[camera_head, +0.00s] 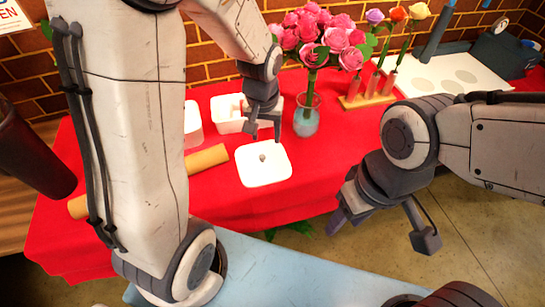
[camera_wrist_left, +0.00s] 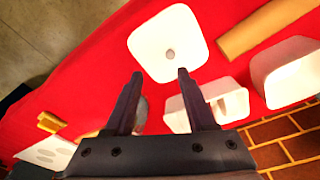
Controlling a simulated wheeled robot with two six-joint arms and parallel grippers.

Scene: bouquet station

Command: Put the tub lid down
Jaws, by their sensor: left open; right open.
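The tub lid (camera_head: 250,173), a white rounded square with a small grey knob, lies flat on the red tablecloth near the middle of the table. It also shows in the left wrist view (camera_wrist_left: 155,50), beyond the fingertips. My left gripper (camera_head: 265,133) is open and empty, just behind and above the lid, apart from its knob; its two fingers (camera_wrist_left: 160,74) are spread with nothing between them. An open white tub (camera_head: 229,124) stands behind the lid, partly behind my left gripper. My right gripper (camera_head: 382,230) is open and empty, off the table's front right edge.
A glass vase (camera_head: 306,120) of pink roses stands right of my left gripper. A brown paper roll (camera_head: 207,160) lies left of the lid. Another white container (camera_head: 192,125) is partly hidden by my arm. A wooden rack (camera_head: 367,101) holds single flowers. Cloth right of the lid is clear.

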